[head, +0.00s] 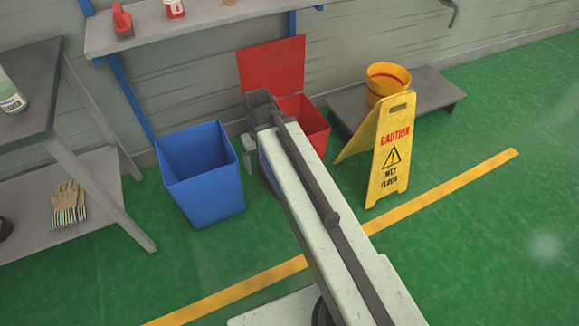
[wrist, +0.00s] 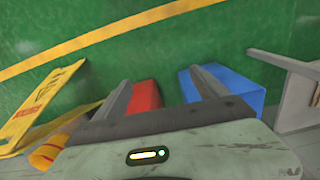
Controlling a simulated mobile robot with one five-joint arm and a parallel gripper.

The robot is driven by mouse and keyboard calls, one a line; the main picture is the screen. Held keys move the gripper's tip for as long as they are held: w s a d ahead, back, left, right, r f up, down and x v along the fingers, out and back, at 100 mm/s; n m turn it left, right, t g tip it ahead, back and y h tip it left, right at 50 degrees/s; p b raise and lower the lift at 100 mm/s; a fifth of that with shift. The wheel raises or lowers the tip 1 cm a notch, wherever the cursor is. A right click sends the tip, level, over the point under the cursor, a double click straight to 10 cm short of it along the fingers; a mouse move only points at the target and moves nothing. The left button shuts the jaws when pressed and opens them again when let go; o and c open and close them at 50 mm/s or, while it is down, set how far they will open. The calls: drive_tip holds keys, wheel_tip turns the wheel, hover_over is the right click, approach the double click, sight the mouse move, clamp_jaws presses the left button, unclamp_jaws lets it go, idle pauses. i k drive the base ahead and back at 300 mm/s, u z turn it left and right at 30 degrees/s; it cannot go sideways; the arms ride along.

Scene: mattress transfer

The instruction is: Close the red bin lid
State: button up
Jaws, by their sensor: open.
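The red bin (head: 312,122) stands on the green floor by the wall, with its lid (head: 272,66) raised upright at the back. My arm hides part of the bin's front and opening. My gripper (head: 249,150) is over the left side of the red bin, between it and the blue bin, and is mostly hidden by my arm. In the wrist view my gripper (wrist: 160,90) has its two fingers spread apart with nothing between them. The red bin (wrist: 145,97) shows beside one finger there; the lid cannot be made out.
A blue open bin (head: 205,180) stands left of the red bin. A yellow caution sign (head: 390,150) and an orange bucket (head: 387,82) on a low grey platform (head: 430,92) are on the right. A shelf (head: 200,25) runs above. A grey workbench (head: 35,80) stands left.

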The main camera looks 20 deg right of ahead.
sight(277, 66)
drive_tip(key=k, duration=0.5)
drive_tip(key=z, duration=0.3)
drive_tip(key=i, duration=0.5)
drive_tip(key=u, duration=1.6)
drive_tip(key=i, duration=0.6)
drive_tip(key=u, duration=0.35)
